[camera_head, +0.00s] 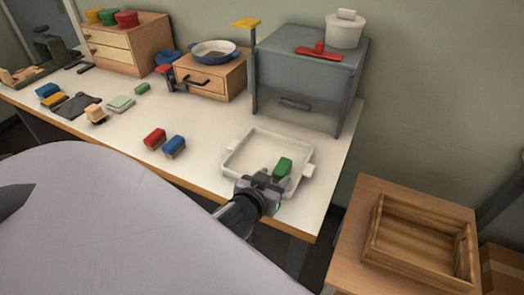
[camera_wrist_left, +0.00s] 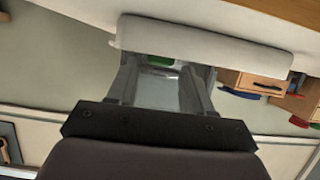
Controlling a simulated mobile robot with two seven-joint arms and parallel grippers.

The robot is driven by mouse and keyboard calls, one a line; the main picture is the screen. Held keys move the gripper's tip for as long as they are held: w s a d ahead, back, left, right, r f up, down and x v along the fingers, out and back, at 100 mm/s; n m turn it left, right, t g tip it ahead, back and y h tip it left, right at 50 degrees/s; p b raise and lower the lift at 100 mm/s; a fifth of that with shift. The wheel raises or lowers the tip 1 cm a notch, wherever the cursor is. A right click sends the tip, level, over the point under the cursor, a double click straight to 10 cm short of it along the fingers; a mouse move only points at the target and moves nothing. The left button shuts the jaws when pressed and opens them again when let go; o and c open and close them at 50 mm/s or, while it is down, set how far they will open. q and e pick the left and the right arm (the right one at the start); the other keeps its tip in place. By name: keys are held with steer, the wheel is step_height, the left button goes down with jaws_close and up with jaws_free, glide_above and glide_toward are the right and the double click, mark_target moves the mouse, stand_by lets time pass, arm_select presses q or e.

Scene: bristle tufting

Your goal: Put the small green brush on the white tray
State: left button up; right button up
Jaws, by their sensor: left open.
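The green brush (camera_head: 283,166) is at the front right part of the white tray (camera_head: 238,160), by its front rim. A little of the green shows in the left wrist view (camera_wrist_left: 160,60), between the fingers and mostly behind the pale rim. My left gripper (camera_head: 272,181) is at the tray's front edge, right beside the brush, with its fingers apart. In the left wrist view its two fingers (camera_wrist_left: 163,85) stand apart below the white tray rim (camera_wrist_left: 200,45). Whether the fingers touch the brush cannot be told. My right gripper is not in view.
A red brush (camera_head: 155,138) and a blue brush (camera_head: 174,147) lie left of the tray. A smaller green block (camera_head: 142,88) lies farther back. A grey cabinet (camera_head: 310,75) stands behind the tray. A wooden crate (camera_head: 415,240) is on the side table at right.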

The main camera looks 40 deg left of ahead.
arm_select(q)
steer(key=v, duration=0.6)
steer(key=shift+s, duration=0.3)
steer(key=s+d+f+m+g+h, duration=0.2)
steer(key=s+f+g, duration=0.1)
steer(key=s+g, duration=0.3)
steer(key=s+d+f+m+g+h, duration=0.1)
steer(key=s+d+f+m+g, duration=0.15)
steer(key=s, duration=0.55)
steer(key=w+d+f+t+h, duration=0.2)
steer(key=w+f+t, duration=0.4)
steer(key=f, duration=0.3)
steer(key=shift+w+f+p, duration=0.25)
steer(key=shift+p, duration=0.05)
